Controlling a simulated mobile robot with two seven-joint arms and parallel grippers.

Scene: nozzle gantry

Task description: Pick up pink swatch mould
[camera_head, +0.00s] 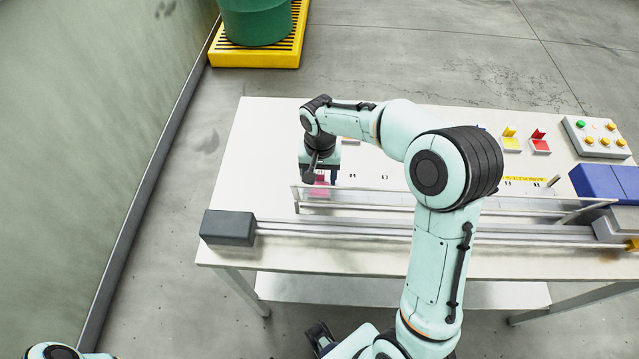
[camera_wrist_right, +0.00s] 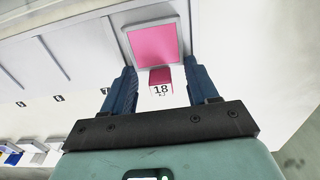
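The pink swatch mould (camera_head: 319,190) is near the left end of the white table, partly hidden under my right gripper (camera_head: 320,176) in the head view. In the right wrist view the mould shows a pink square in a pale frame (camera_wrist_right: 156,44), with a pink upright tab and a white label reading 18 (camera_wrist_right: 160,90). My right gripper (camera_wrist_right: 161,92) is open, one blue finger on each side of the tab, with gaps visible on both sides. My left gripper is not in view.
A clear rail or panel (camera_head: 370,200) and a long gantry track (camera_head: 340,231) with a dark end block (camera_head: 228,228) run along the table's front. Yellow (camera_head: 510,140) and red (camera_head: 540,143) moulds and a button box (camera_head: 597,138) stand at the right.

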